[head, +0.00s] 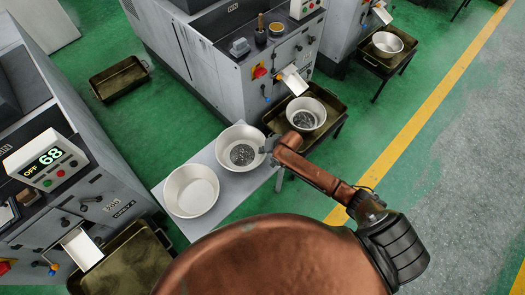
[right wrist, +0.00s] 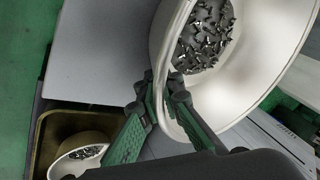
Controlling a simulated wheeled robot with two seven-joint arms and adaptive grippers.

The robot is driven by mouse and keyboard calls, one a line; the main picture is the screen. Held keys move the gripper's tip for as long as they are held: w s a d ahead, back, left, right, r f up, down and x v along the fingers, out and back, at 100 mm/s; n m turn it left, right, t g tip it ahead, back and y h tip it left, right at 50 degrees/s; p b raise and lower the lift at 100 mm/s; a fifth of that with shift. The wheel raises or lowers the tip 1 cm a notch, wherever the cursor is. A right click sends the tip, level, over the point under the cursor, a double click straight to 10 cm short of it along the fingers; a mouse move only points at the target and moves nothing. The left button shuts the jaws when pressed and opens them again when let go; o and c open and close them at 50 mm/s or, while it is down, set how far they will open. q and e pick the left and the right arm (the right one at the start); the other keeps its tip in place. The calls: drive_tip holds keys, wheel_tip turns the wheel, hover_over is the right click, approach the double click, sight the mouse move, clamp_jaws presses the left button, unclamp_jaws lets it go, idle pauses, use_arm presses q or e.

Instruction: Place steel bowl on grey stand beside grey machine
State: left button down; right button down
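A steel bowl with metal parts in it (head: 228,139) is at the right end of the light grey stand (head: 209,155). I cannot tell whether it rests on the stand or is held just above it. My right gripper (head: 268,146) is at its right rim. In the right wrist view the gripper's fingers (right wrist: 160,88) are closed on the wall of the bowl (right wrist: 260,75), one inside and one outside. A second, empty steel bowl (head: 191,191) stands on the left part of the stand. My left gripper is not in view.
Grey machines (head: 215,65) stand behind and at the left (head: 60,150). A bowl with metal parts (head: 305,113) sits in a brass-coloured tray (head: 334,104) right of the stand. Another tray (head: 130,262) lies front left.

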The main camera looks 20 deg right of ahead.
drive_tip(key=shift+w+a+r, duration=0.1)
drive_tip(key=shift+r, duration=0.15)
drive_tip(key=c, duration=2.6)
unclamp_jaws()
drive_tip(key=shift+f, duration=0.3)
drive_tip(key=o, duration=0.5)
